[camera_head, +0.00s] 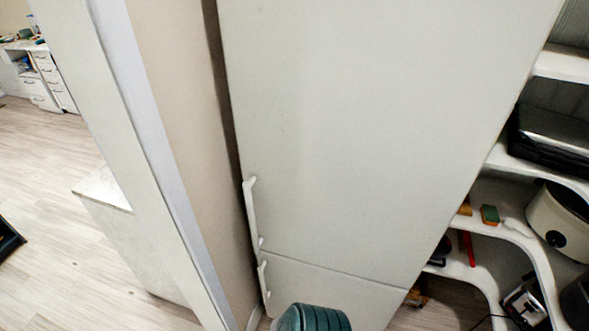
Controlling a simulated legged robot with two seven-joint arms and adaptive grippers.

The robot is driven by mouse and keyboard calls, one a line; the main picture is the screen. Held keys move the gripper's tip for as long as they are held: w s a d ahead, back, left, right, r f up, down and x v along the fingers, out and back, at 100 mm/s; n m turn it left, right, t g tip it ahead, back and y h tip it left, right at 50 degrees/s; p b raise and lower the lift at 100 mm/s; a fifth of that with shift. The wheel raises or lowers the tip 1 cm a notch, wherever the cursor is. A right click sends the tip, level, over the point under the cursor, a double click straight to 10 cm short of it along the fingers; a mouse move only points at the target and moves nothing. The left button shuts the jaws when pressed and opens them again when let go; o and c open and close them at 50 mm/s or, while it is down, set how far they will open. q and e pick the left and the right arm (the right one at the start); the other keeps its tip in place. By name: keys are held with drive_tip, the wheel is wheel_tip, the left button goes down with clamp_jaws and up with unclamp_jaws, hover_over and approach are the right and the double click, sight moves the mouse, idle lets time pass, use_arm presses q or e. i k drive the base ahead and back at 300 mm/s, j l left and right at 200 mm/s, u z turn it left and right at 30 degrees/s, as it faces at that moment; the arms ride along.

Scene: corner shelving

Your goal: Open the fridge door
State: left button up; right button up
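The white fridge fills the middle of the head view, with a tall upper door (370,120) and a lower door (335,292) split by a thin seam. The upper door appears closed. Its white vertical bar handle (251,212) is at its lower left edge. A shorter handle (264,282) sits just below it on the lower door. Neither of my grippers is in view, so nothing is seen touching the handles.
A beige wall (180,120) stands close on the fridge's left. Curved white shelves (515,236) with appliances are on the right. A teal ribbed object (313,318), unclear what, shows at the bottom edge. Open wooden floor (50,170) lies far left.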

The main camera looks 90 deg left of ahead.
sight(363, 128)
drive_tip(key=u, duration=2.7)
